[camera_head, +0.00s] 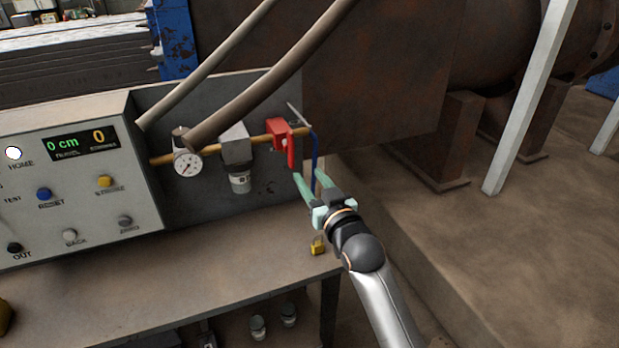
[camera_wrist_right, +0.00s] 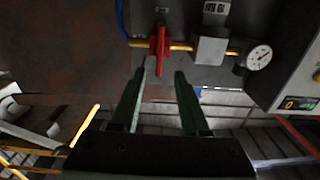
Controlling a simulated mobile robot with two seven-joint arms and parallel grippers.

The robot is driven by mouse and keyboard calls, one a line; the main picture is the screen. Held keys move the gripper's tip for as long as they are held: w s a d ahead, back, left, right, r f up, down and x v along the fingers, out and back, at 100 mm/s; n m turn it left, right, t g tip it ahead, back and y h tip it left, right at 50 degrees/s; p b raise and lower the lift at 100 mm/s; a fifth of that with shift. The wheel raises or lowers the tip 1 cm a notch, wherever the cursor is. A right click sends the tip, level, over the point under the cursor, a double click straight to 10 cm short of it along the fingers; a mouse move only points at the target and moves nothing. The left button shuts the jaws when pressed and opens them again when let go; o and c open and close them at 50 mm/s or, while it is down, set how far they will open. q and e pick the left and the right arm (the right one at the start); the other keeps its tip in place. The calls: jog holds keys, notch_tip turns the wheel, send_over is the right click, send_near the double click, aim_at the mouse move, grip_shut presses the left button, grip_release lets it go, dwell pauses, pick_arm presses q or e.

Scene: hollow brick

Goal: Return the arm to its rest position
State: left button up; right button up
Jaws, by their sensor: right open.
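My right gripper (camera_head: 306,184) reaches up from the lower right in the head view, with its pale green fingers spread apart. Its fingertips are just below and close to a red valve handle (camera_head: 291,150) on the brass pipe. In the right wrist view, the open gripper (camera_wrist_right: 161,82) has nothing between its fingers. There the red handle (camera_wrist_right: 161,47) hangs down just beyond the fingertips; whether they touch it I cannot tell. My left gripper is not in view.
A control panel (camera_head: 70,165) with buttons and a display stands at left on a workbench (camera_head: 200,270). A pressure gauge (camera_head: 187,163) and a filter (camera_head: 238,160) sit on the pipe. A small yellow padlock (camera_head: 318,246) lies near the bench edge. Floor right of my arm is clear.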

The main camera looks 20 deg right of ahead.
jog(key=shift+f, duration=0.1)
jog(key=s+a+f+n+g, duration=0.1)
jog(key=s+f+g, duration=0.1)
jog(key=s+f, duration=0.6)
jog(key=s+a+f+g, duration=0.15)
jog(key=s+f, duration=0.25)
jog(key=f, duration=0.7)
jog(key=s+f+g+y, duration=0.1)
jog(key=s+f+g, duration=0.1)
jog(key=s+f, duration=0.4)
jog(key=s+a+f+g, duration=0.1)
jog(key=s+f+g, duration=0.2)
jog(key=s+f, duration=0.4)
jog(key=s, duration=0.5)
jog(key=shift+s+a+f+n+y, duration=0.2)
jog(key=shift+s+a+n+y, duration=0.1)
jog(key=shift+s+n+y, duration=0.1)
